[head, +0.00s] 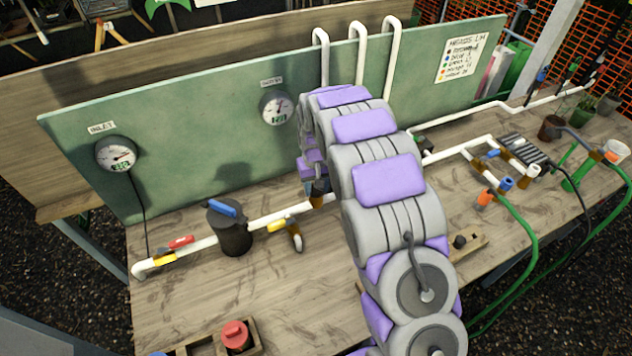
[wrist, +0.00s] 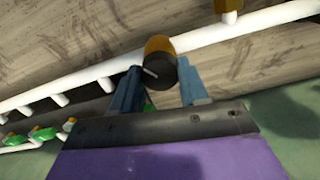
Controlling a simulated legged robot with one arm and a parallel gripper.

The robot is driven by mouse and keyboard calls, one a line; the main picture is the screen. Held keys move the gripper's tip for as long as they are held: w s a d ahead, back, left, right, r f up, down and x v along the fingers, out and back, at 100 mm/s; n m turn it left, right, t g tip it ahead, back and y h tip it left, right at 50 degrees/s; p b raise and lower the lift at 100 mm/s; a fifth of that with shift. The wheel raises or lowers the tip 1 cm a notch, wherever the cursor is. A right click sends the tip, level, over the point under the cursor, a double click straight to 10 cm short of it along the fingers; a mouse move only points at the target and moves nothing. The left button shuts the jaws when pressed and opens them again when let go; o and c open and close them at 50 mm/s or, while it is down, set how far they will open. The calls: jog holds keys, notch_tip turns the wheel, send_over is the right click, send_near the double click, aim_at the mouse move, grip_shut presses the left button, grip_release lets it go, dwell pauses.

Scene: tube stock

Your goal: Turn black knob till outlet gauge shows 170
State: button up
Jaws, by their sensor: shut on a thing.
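In the wrist view the black knob (wrist: 159,72) sits on a brass-coloured body on the white pipe, with a pale line across its face. My gripper (wrist: 160,80) is shut on the knob, one blue finger on each side of it. In the head view my arm hides most of the knob and gripper. The outlet gauge (head: 278,107) is on the green board, left of my arm; its needle and digits are too small to read. The inlet gauge (head: 116,154) is farther left on the same board, with a cable hanging from it.
A wooden tray (head: 254,345) holds a red-topped part. Green hoses (head: 527,225) and pots are at right.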

jog(key=n+p, duration=0.2)
jog(key=n, duration=0.3)
jog(key=shift+a+r+n, duration=0.1)
jog(key=shift+r+n, duration=0.05)
jog(key=shift+n, duration=0.15)
jog(key=n+p, duration=0.1)
jog(key=n, duration=0.5)
jog(key=shift+p, duration=0.35)
jog(key=shift+w, duration=0.1)
jog(key=o, duration=1.1)
jog(key=shift+c, duration=0.2)
notch_tip(320, 180, up, 17)
jog(key=p, duration=0.1)
